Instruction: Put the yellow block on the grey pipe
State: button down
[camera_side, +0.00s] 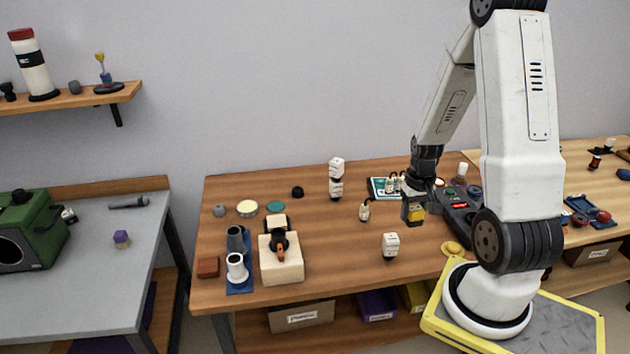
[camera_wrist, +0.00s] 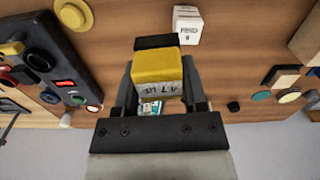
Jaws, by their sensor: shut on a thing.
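The yellow block (camera_side: 417,213) is between the fingers of my gripper (camera_side: 413,208), held above the right part of the wooden table. In the wrist view the yellow block (camera_wrist: 157,66) has a yellow face and a pale side with dark lettering. My gripper (camera_wrist: 157,88) is shut on it, one finger on each side. My gripper is far to the right of the grey pipe. The grey pipe is not in the wrist view.
A white block (camera_side: 390,245) stands below and left of my gripper. A wooden box with a dark tool (camera_side: 281,263) sits just right of the pipes. A stacked white tower (camera_side: 336,179) stands at the back. A control panel (camera_side: 459,211) lies to the right.

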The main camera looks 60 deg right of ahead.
jog(key=w+a+r+n, duration=0.5)
jog(key=w+a+n, duration=0.3)
jog(key=w+a, duration=0.3)
jog(key=w+a+r+n, duration=0.5)
jog(key=w+a+n, duration=0.4)
jog(key=w+a, duration=0.3)
jog(key=shift+a, duration=1.1)
jog(key=shift+w, duration=0.2)
send_over(233, 232)
jog(key=s, duration=0.1)
notch_tip(233, 232, down, 8)
jog(key=shift+f, duration=0.1)
jog(key=shift+w+f, duration=0.55)
